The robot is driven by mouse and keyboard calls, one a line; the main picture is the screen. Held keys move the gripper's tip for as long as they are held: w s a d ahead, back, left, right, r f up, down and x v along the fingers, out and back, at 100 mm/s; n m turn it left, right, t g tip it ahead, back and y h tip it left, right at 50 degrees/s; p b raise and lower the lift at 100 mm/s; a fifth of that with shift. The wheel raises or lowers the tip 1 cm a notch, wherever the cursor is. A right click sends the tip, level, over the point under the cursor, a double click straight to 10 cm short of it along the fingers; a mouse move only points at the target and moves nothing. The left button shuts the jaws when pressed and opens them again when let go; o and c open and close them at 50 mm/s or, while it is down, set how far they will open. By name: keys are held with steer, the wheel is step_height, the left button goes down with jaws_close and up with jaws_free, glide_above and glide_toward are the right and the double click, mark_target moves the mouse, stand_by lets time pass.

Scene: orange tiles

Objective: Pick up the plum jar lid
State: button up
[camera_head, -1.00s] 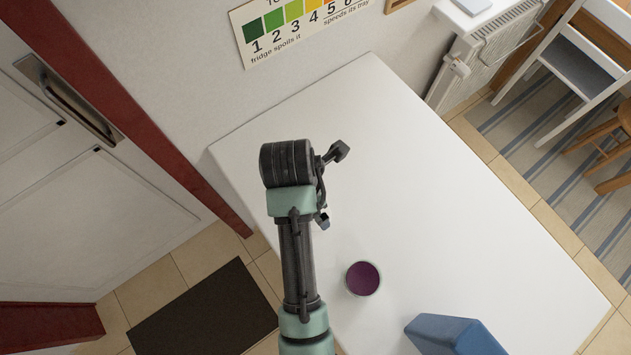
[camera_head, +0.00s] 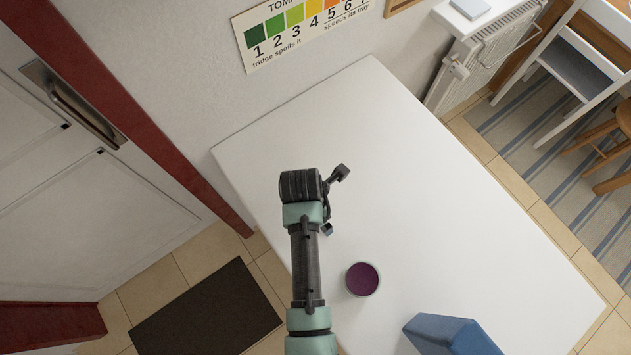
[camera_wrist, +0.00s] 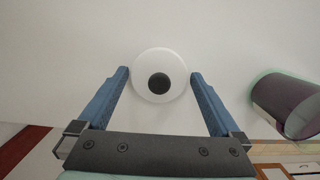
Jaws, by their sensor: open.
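A round white lid with a dark round knob (camera_wrist: 159,83) shows in the wrist view and appears to lie on the white table. My gripper (camera_wrist: 160,73) is open, with one blue finger on each side of the lid's near part; I cannot tell the height between them. In the head view the lid is hidden by my arm. The plum jar (camera_head: 362,279) stands on the table to the right of my arm, its round plum top showing. It also shows at the right of the wrist view (camera_wrist: 291,104), as a plum cylinder with a clear, greenish rim.
A blue block-like object (camera_head: 450,335) stands on the white table (camera_head: 440,200) near the bottom of the head view. The table is clear to the right and beyond my arm. A wall and a radiator (camera_head: 490,55) lie past its far edges.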

steer(key=shift+c, duration=0.2)
steer(key=c, duration=1)
steer(key=shift+o, duration=0.2)
steer(key=shift+r, duration=0.1)
